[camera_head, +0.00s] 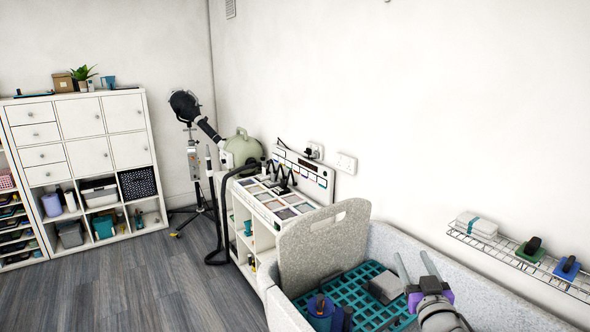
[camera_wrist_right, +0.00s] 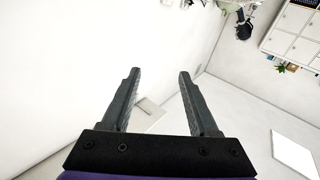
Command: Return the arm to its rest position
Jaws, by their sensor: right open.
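My right gripper (camera_head: 412,258) is in the lower right of the head view, above the tub with the teal grid. Its two grey fingers point up and stand apart, with nothing between them. In the right wrist view the open fingers (camera_wrist_right: 158,74) also show empty, with white walls beyond. My left gripper is not in view. I cannot pick out a separate grooming arm for certain in either view.
The grey tub (camera_head: 385,235) has a raised speckled panel (camera_head: 325,245) and a teal grid floor (camera_head: 350,285). A blue item (camera_head: 320,306) and a grey block (camera_head: 385,287) lie inside. A wire shelf (camera_head: 515,262), white trolley (camera_head: 262,205) and black dryer stand (camera_head: 194,165) are nearby. Floor at left is clear.

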